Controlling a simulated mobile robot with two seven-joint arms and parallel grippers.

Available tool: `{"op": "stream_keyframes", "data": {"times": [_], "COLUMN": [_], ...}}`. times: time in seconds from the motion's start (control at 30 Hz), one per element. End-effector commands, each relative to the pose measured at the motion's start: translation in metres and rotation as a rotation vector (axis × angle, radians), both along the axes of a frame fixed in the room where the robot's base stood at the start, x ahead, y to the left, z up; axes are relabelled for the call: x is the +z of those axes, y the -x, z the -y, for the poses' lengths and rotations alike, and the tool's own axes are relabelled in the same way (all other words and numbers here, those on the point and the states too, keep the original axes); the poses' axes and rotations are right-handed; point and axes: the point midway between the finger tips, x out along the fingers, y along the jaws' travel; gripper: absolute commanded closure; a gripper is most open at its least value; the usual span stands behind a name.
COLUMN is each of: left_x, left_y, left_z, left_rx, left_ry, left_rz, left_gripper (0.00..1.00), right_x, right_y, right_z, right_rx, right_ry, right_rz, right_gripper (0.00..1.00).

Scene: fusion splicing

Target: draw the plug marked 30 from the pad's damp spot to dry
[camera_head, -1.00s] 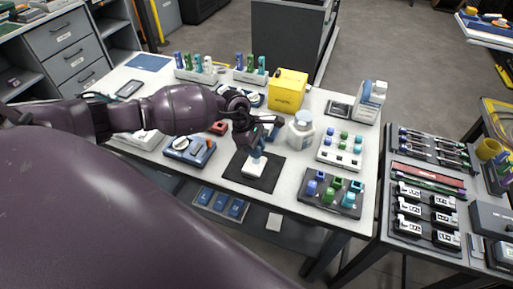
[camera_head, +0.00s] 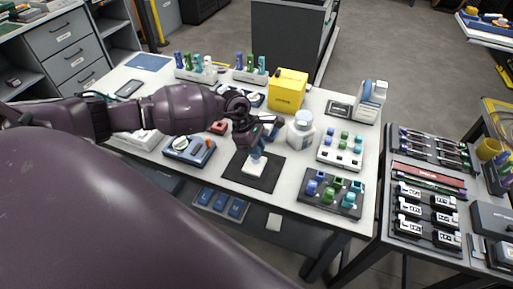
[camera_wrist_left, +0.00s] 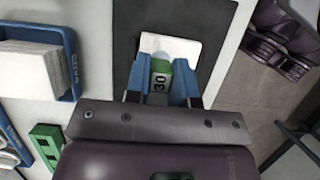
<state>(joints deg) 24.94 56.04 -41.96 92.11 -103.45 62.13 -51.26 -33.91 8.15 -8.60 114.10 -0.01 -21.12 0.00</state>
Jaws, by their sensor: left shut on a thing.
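My left gripper (camera_head: 257,147) is over the white pad (camera_head: 254,165), which lies on a black mat (camera_head: 238,172) at the front of the table. In the left wrist view, its blue fingers (camera_wrist_left: 164,90) are shut on the green plug marked 30 (camera_wrist_left: 160,78). The plug is over the near part of the pad (camera_wrist_left: 175,45); whether its tip touches the pad is hidden. A faint greyish damp spot (camera_wrist_left: 160,55) shows on the pad just beyond the plug. My right gripper is not in view.
A white bottle (camera_head: 300,132) and a yellow box (camera_head: 287,90) stand behind and right of the mat. A dark block with coloured plugs (camera_head: 328,210) is to the right. A blue-rimmed tray with white wipes (camera_wrist_left: 72,50) lies left of the mat.

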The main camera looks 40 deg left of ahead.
Motion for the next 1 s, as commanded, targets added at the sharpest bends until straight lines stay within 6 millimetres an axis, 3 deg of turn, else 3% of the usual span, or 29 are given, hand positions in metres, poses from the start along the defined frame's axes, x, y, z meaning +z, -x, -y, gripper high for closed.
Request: {"op": "stream_keyframes", "data": {"times": [0.53, 1.0], "left_x": [-0.004, -0.004], "left_y": [0.000, 0.000], "left_z": [0.000, 0.000], "left_rx": [0.000, 0.000], "left_ry": [0.000, 0.000], "left_rz": [0.000, 0.000], "left_gripper": [0.94, 0.94], "right_x": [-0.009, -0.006], "right_y": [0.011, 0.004], "right_z": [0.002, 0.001], "right_rx": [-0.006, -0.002], "right_ry": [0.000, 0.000], "right_rz": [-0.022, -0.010], "right_gripper": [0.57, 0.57]}}
